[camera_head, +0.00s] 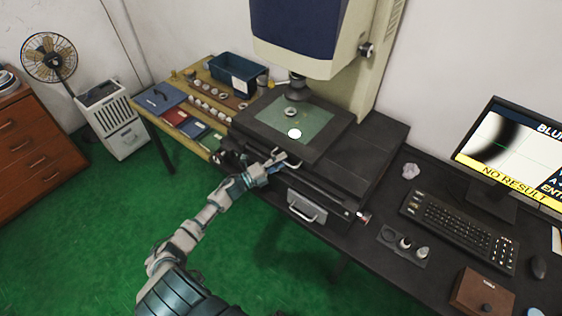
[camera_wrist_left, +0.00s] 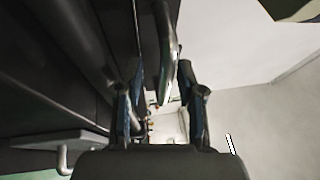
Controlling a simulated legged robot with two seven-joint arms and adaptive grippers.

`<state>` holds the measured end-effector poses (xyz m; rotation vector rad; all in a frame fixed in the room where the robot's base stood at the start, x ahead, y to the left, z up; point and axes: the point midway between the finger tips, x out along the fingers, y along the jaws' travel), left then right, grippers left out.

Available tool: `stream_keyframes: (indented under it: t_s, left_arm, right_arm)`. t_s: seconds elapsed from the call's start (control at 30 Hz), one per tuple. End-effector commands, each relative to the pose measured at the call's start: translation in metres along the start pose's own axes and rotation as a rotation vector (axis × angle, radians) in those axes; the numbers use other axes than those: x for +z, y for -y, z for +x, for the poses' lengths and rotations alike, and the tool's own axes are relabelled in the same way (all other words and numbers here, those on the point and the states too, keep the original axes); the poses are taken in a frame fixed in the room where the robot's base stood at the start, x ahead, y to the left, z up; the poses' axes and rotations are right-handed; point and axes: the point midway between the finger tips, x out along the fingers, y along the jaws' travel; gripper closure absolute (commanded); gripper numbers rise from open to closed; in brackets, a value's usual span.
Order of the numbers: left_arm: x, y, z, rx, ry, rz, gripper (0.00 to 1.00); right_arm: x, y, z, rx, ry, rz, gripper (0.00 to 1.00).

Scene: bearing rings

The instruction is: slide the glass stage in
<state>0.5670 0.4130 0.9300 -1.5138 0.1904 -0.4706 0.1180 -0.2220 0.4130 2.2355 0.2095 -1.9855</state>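The glass stage (camera_head: 312,116) is a greenish pane in a dark frame under the measuring machine's head. A small metal ring (camera_head: 290,112) and a white disc (camera_head: 294,134) lie on it. My left gripper (camera_head: 279,159) is at the front edge of the stage, by a pale metal handle (camera_head: 288,158). In the left wrist view, the two fingers (camera_wrist_left: 157,72) stand apart with the curved handle (camera_wrist_left: 167,45) between them. The handle is nearer the right finger, and firm contact cannot be told. My right gripper is not in view.
A drawer-like handle (camera_head: 307,207) sits on the machine's lower front. A wooden bench (camera_head: 188,128) with rings, booklets and a blue bin (camera_head: 237,74) stands left. A keyboard (camera_head: 459,230) and monitor (camera_head: 515,150) are right. The green floor (camera_head: 110,240) at front left is clear.

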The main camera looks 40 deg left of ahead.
Motion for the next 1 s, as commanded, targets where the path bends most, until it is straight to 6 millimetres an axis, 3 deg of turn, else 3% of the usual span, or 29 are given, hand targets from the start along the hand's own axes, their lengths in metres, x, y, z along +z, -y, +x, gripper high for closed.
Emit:
stream_keyframes:
  t_s: [0.17,0.4,0.6,0.77,1.0]
  left_arm:
    - [-0.001,-0.001,-0.019,0.002,-0.001,0.0,0.62]
    - [0.001,-0.003,-0.073,0.005,0.002,-0.003,0.62]
    - [0.003,-0.004,-0.108,0.004,0.002,-0.003,0.62]
    - [0.003,-0.004,-0.119,0.002,0.001,-0.003,0.62]
    - [0.003,-0.003,-0.12,0.002,0.001,-0.002,0.62]
  right_arm:
    - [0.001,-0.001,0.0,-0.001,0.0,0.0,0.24]
    - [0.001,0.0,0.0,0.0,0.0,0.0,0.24]
    - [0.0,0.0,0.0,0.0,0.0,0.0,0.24]
    - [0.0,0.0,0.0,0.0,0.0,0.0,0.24]
    - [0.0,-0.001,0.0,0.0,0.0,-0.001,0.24]
